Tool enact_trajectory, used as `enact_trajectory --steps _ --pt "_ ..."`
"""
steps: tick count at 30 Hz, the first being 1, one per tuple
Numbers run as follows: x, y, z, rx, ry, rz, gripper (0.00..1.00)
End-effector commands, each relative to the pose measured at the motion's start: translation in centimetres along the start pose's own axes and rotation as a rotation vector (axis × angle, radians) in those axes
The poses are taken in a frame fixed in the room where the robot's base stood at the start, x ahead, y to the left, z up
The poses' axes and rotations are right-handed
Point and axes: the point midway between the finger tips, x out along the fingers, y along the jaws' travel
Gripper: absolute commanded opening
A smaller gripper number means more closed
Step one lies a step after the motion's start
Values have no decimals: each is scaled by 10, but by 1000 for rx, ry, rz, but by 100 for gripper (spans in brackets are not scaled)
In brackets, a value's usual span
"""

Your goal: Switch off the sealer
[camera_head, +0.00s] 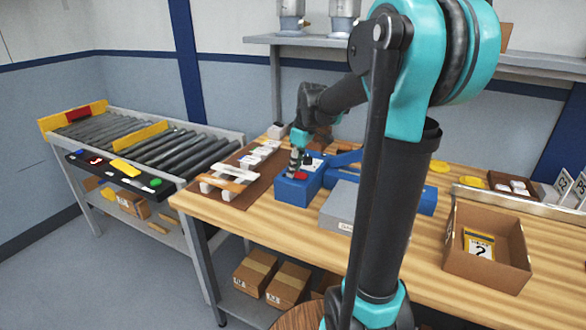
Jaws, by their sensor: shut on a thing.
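The sealer (296,191) is a blue box-shaped machine on the wooden workbench, with a blue bar running off to the right behind my arm. A small red switch (300,175) sits on its top near the front. My gripper (295,168) points down at the top of the sealer, right at the red switch. It is shut on what looks like this switch; the fingertips are small and partly hidden. The switch's exact position cannot be told from here.
A brown mat with a wooden-handled tool (226,184) and white pieces lies left of the sealer. A grey box (340,208) stands close on its right. An open cardboard box (488,272) is at the right. A roller conveyor (150,140) stands at the left.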

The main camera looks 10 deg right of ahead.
Motion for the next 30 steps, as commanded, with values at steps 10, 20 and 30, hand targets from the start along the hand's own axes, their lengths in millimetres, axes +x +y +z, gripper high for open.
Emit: enact_trajectory --steps 10,20,30 --pt "-4 0 8 1 204 1 0" --pt "-5 0 7 0 209 0 28" --pt "-5 0 7 0 209 1 47"
